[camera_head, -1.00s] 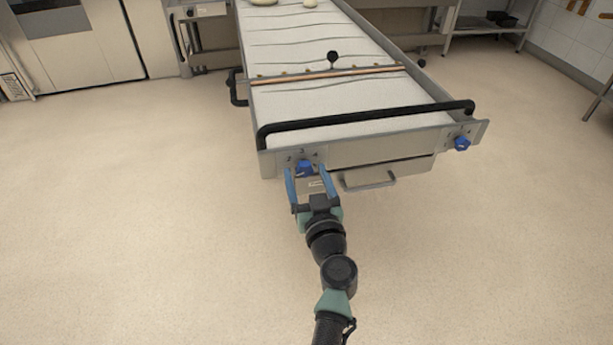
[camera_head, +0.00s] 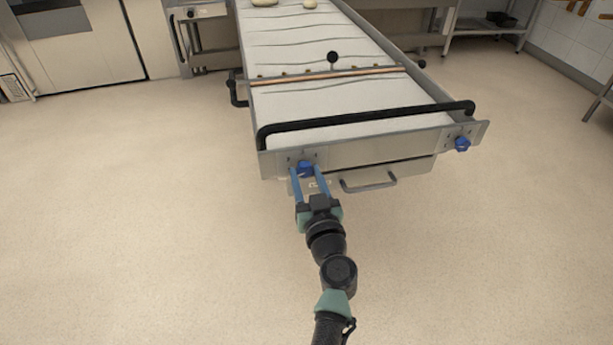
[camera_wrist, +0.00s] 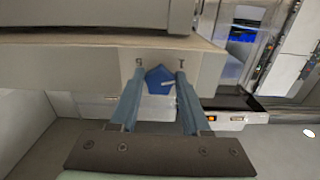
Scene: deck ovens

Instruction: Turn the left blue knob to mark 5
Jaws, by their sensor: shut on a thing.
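The left blue knob (camera_head: 305,168) sits on the front panel of the long loader, near its left corner. My gripper (camera_head: 307,172) reaches it from the front, with one blue finger on each side of the knob, shut on it.
A second blue knob (camera_head: 462,144) is at the right end of the same panel. A black bar handle (camera_head: 365,123) runs above the panel, and a grey drawer handle (camera_head: 369,182) sticks out below it. The floor around is clear.

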